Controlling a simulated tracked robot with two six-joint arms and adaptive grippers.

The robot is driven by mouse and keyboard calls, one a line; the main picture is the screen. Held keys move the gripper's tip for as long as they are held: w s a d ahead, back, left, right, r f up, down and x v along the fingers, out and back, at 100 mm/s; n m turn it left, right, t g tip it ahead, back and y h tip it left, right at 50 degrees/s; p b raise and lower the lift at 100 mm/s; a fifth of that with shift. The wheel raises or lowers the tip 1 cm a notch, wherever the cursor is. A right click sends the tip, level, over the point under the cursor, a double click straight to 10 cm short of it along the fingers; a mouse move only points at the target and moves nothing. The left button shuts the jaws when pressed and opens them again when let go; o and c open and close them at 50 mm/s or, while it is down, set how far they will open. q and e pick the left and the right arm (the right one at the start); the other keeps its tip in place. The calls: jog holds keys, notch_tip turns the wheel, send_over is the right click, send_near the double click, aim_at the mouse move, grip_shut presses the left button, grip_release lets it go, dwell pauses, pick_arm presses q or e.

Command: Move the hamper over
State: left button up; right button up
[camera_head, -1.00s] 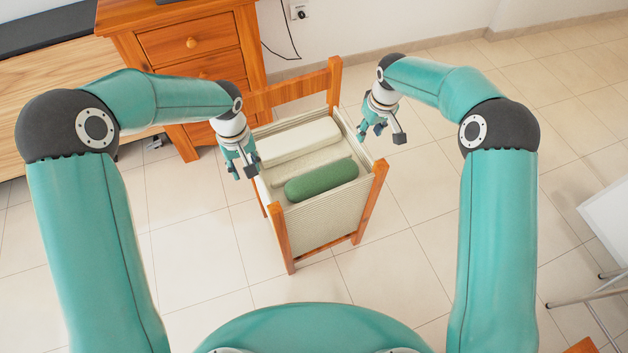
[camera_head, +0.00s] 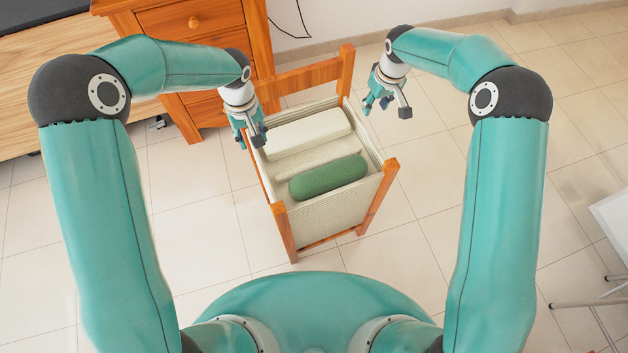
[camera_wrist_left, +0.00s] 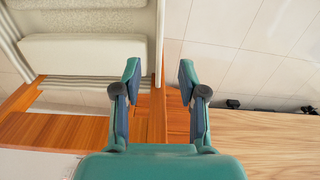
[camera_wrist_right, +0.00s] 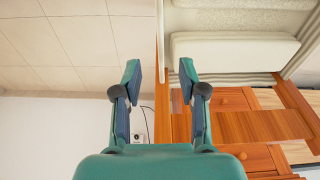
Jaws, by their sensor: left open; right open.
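The hamper (camera_head: 330,218) is a cream ribbed box in an orange wooden frame, upright on the floor. It holds a green roll (camera_head: 328,177) and cream rolled items (camera_head: 308,133). My left gripper (camera_head: 254,138) is open at the hamper's left edge, towards the back. In the left wrist view its fingers (camera_wrist_left: 158,80) lie either side of the hamper's side edge. My right gripper (camera_head: 384,106) is open near the right edge, towards the back. In the right wrist view the hamper's edge runs between its fingers (camera_wrist_right: 160,82). I cannot tell whether either gripper touches the hamper.
A wooden drawer cabinet (camera_head: 196,40) stands behind the hamper at the left, beside a long low wooden bench (camera_head: 60,100). A white folding piece with metal legs (camera_head: 605,240) is at the far right. Tiled floor is free to the right and front.

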aim_at(261, 164)
pick_arm(q)
notch_tip(261, 164, down, 16)
jog(key=shift+f, duration=0.1)
pick_arm(e)
jog(key=f, duration=0.5)
jog(key=w+f, duration=0.1)
jog(key=f, duration=0.4)
jog(key=w+a+f, duration=0.1)
jog(key=f, duration=0.5)
jog(key=shift+w, duration=0.1)
pick_arm(q)
grip_shut()
pick_arm(e)
grip_shut()
pick_arm(q)
jog(key=shift+w+r, duration=0.1)
jog(key=shift+r, duration=0.15)
pick_arm(e)
jog(key=shift+w+r, duration=0.2)
jog(key=shift+r, duration=0.05)
